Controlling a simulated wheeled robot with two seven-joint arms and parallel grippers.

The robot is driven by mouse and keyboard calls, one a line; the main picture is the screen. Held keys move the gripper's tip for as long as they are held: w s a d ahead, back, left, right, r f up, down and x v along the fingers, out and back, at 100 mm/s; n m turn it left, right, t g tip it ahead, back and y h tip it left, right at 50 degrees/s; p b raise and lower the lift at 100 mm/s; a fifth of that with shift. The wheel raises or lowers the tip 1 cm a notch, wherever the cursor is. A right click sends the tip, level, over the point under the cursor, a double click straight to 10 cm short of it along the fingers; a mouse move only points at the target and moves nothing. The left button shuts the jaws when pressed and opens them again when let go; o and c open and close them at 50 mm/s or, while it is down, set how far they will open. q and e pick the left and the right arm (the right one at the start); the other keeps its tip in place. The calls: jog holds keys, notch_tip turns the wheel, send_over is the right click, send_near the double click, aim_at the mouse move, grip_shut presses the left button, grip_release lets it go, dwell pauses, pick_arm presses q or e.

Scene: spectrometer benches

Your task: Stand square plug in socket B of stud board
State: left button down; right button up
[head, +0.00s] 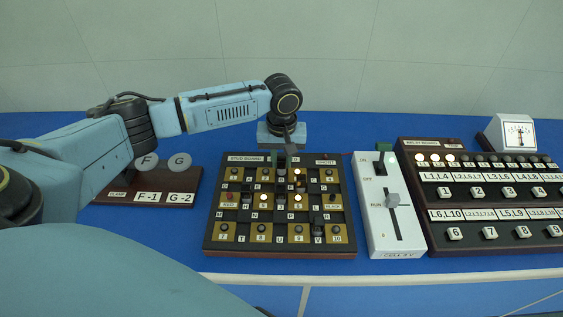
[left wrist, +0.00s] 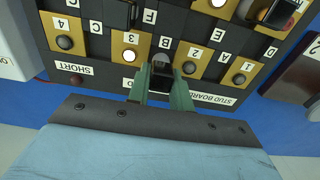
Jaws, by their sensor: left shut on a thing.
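The stud board (head: 211,240) is a dark board with brass squares, studs, lit lamps and lettered labels; its edge with the STUD BOARD label also shows in the left wrist view (left wrist: 212,98). My left gripper (head: 291,155) is over the board's far edge, pointing down. In the left wrist view, its green fingers (left wrist: 160,84) are shut on a small dark plug with a grey part (left wrist: 161,66), between the squares marked 2 and 3. I cannot tell whether this plug is seated or just above the board. My right gripper is not in view.
Other dark blocks (head: 316,198) stand on the board. A white switch box (head: 400,243) is close on the right, then the relay board (head: 434,246) and a white meter (head: 512,132). A clamp board (head: 110,192) is on the left. Blue bench is clear in front.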

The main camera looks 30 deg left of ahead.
aim_at(282, 157)
pick_arm(q)
jog(key=shift+f, duration=0.5)
jog(key=c, duration=1.3)
grip_release()
jog(key=shift+f, duration=0.15)
jog(key=shift+o, duration=0.2)
notch_tip(282, 157, up, 12)
jog(key=p, duration=0.1)
jog(key=shift+r, duration=0.2)
